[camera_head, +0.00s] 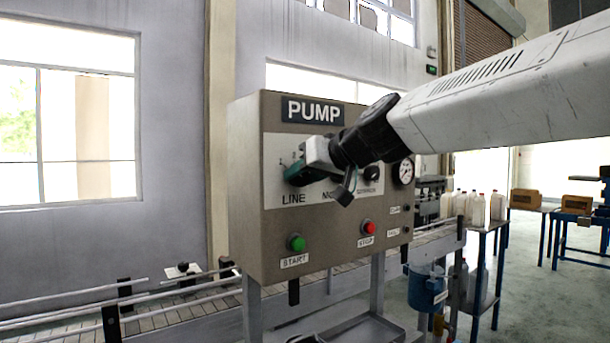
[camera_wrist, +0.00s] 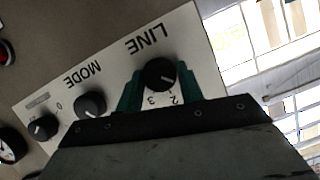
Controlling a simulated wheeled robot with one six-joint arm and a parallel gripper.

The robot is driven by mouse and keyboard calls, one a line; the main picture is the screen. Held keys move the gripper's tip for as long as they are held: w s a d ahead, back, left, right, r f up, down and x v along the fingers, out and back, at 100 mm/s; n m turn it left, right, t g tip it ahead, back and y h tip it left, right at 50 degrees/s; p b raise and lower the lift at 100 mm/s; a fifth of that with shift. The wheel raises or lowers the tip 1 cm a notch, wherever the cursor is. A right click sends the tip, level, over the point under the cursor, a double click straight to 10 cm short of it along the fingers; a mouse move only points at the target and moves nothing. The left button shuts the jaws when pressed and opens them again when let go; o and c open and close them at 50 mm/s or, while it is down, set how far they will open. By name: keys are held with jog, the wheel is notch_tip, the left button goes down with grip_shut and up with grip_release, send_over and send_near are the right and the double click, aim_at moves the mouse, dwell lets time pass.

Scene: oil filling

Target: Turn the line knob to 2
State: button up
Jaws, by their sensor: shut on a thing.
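The PUMP panel (camera_head: 345,222) is a grey-brown box with a white label plate. My gripper (camera_head: 297,173) reaches in from the right, its teal fingertips at the panel's LINE label. The fingers mostly hide the line knob in the head view. In the wrist view, which is upside down, the black line knob (camera_wrist: 159,72) sits between the two green fingers, which are shut on its sides. The digits 2 and 3 show beside it. A small light mark on the knob faces roughly toward the 2; I cannot tell whether it lines up exactly.
The MODE knob (camera_wrist: 90,104) and a third knob (camera_wrist: 42,127) sit beside the line knob. Below are a green START button (camera_head: 297,243) and a red STOP button (camera_head: 368,227). A gauge (camera_head: 403,172) is at the right. A conveyor (camera_head: 170,308) runs behind the panel.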

jog(key=m+y, duration=0.1)
jog(key=m+g+y, duration=0.1)
jog(key=m, duration=0.1)
jog(key=shift+w+d+f, duration=0.1)
jog(key=shift+d+f, duration=0.05)
jog(key=shift+m+y, duration=0.9)
jog(key=shift+m, duration=0.6)
jog(key=shift+f, duration=0.1)
jog(key=o, duration=1)
